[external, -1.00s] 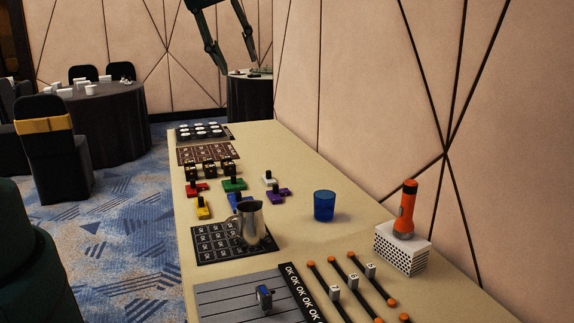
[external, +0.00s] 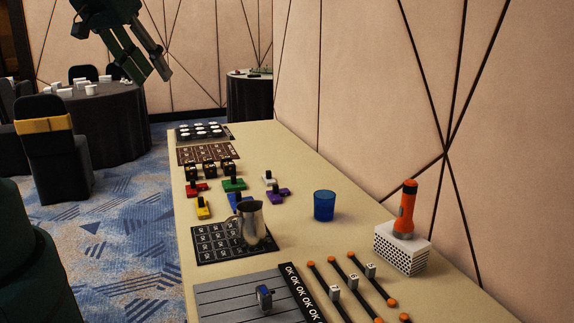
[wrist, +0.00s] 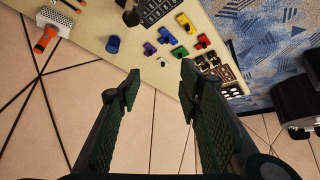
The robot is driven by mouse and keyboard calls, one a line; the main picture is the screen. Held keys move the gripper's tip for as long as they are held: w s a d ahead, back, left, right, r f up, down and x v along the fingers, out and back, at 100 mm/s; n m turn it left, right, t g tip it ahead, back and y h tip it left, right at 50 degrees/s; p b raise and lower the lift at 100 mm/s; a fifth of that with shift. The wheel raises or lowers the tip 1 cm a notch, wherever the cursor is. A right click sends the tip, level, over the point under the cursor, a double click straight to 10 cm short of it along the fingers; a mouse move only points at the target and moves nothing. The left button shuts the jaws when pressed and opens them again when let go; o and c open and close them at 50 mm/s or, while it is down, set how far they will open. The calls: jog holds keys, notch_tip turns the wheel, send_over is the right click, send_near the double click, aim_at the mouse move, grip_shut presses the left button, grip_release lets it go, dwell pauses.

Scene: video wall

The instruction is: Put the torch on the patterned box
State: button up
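The orange torch (external: 407,207) stands upright on the patterned box (external: 402,249), a white box with black dots at the right side of the table by the wall. In the wrist view the torch (wrist: 46,40) and the box (wrist: 55,20) show at the upper left, well away from my fingers. My gripper (external: 153,78) is high at the upper left of the external view, far from the torch and box. In the wrist view my gripper (wrist: 160,80) is open, with nothing between its fingers.
A blue cup (external: 324,205) and a metal jug (external: 250,222) stand mid-table. Several coloured blocks (external: 234,185), a slider panel (external: 352,283) and a grey board (external: 235,300) lie around them. The wall (external: 420,110) borders the table on the right.

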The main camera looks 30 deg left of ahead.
jog(key=shift+s+a+f+m, duration=0.3)
jog(key=shift+s+a, duration=0.15)
jog(key=shift+s, duration=0.15)
